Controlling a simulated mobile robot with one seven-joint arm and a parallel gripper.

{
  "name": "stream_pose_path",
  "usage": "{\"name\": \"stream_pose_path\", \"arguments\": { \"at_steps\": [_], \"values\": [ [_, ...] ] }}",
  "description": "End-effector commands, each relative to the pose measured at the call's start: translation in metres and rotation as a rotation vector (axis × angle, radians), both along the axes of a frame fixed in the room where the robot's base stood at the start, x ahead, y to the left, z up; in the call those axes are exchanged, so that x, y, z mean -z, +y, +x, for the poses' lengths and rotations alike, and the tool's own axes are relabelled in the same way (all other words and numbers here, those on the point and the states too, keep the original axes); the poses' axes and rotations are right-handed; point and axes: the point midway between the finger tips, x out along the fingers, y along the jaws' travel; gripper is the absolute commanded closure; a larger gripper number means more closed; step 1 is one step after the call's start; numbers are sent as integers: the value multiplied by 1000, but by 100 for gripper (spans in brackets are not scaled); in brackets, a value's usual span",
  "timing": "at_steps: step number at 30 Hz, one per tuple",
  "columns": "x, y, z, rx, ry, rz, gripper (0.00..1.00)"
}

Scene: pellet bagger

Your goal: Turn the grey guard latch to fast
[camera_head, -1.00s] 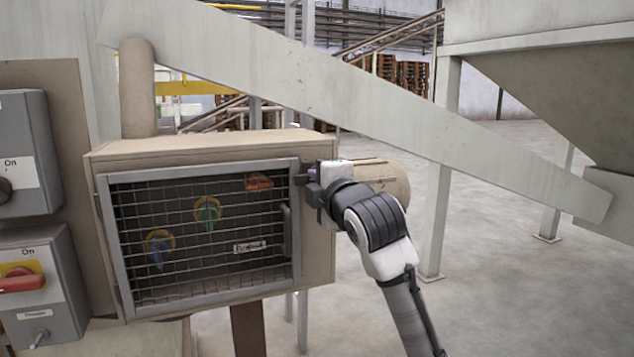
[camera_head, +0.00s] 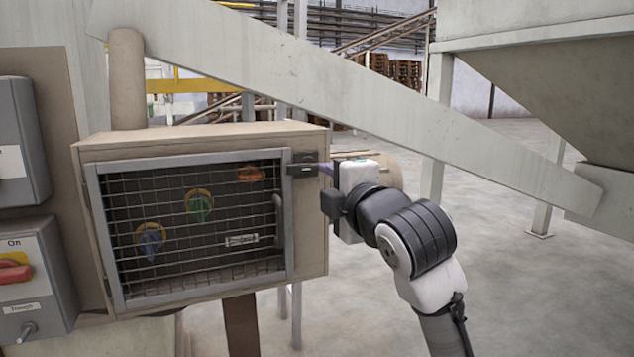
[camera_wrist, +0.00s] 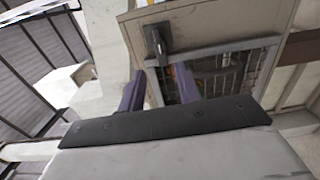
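The grey guard latch (camera_head: 303,169) is a small dark grey piece at the top right corner of the guard's mesh door (camera_head: 193,230). In the head view it looks roughly level, reaching from the door frame onto the beige housing. It also shows in the wrist view (camera_wrist: 156,42) beyond my fingertips. My gripper (camera_head: 327,168) is just right of the latch and apart from it. In the wrist view my gripper (camera_wrist: 158,84) has its two purple fingers spread, with nothing held between them. The latch's marking is too small to read.
Behind the mesh are blue (camera_head: 150,242), green (camera_head: 199,205) and orange (camera_head: 250,173) parts. Grey switch boxes (camera_head: 35,275) stand at the left. A slanted pale beam (camera_head: 400,110) crosses above my arm. Open floor lies to the right.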

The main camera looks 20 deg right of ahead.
Motion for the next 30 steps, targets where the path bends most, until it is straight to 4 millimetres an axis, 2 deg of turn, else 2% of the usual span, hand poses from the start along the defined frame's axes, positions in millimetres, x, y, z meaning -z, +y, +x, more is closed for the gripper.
{"name": "stream_pose_path", "arguments": {
  "at_steps": [3,10,26,29,30],
  "values": [
    [1,-1,-22,1,-1,-1,66],
    [0,-1,-43,0,0,-1,66],
    [0,0,-43,-3,-2,2,66],
    [-1,14,-34,-35,-24,29,66],
    [-2,26,-28,-60,-45,50,66]
  ]
}}
